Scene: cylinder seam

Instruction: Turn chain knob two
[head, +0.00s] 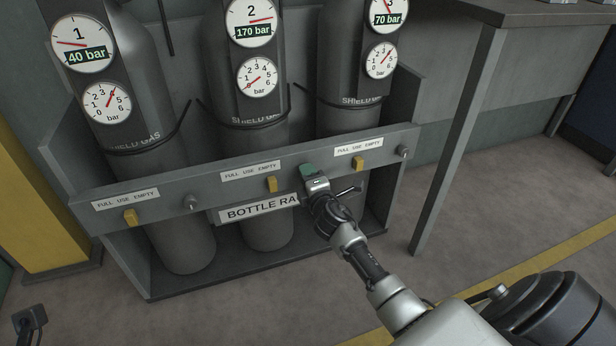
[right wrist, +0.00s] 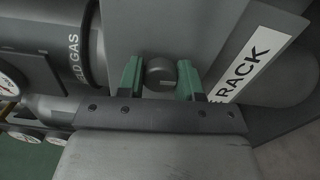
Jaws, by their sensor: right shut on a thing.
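Chain knob two, a round grey knob (right wrist: 160,73), sits on the rack's front rail between the green fingers of my right gripper (right wrist: 158,80) in the right wrist view. A pale mark shows on its face. In the head view my right gripper (head: 308,172) is at the rail, right of cylinder two (head: 268,215), and hides the knob. It is shut on the knob. A chain (head: 255,121) crosses cylinder two. Its dials (head: 251,22) show 170 bar above and a needle near 0 below.
Knob one (head: 192,202) and knob three (head: 403,152) stick out of the rail. Yellow tabs (head: 272,184) sit under the FULL USE EMPTY labels. A bench leg (head: 455,140) stands right of the rack. The floor before the rack (head: 230,310) is clear.

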